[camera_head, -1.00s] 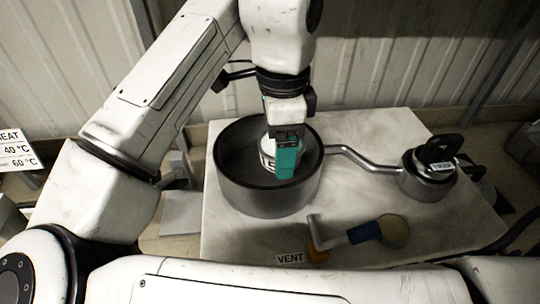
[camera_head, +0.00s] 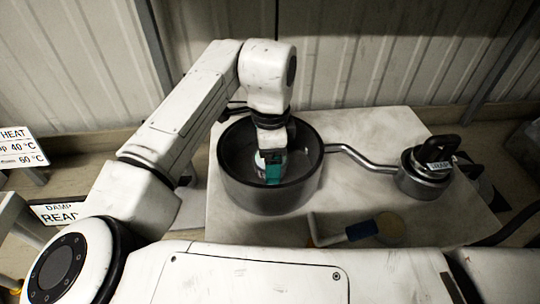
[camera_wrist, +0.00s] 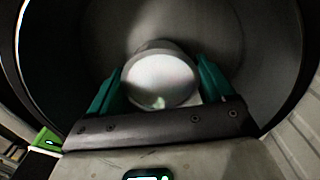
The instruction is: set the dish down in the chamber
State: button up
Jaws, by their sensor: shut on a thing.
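The chamber (camera_head: 265,200) is a dark, round, open-topped metal pot on the pale table. In the wrist view its dark inner wall (camera_wrist: 270,40) surrounds my gripper. The dish (camera_wrist: 160,80) is a small white round thing between the two green fingers. My gripper (camera_head: 272,170) reaches down inside the chamber, shut on the dish. In the head view the dish (camera_head: 260,163) is mostly hidden behind the gripper. I cannot tell whether its underside touches the chamber floor.
A bent pipe (camera_head: 350,153) links the chamber to a metal trap (camera_head: 425,180) with a black top at right. Signs (camera_head: 20,147) stand at left. The table's right front is clear.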

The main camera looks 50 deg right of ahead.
jog(key=shift+f, duration=0.1)
jog(key=o, duration=1)
notch_tip(320, 180, up, 12)
jog(key=b, duration=0.1)
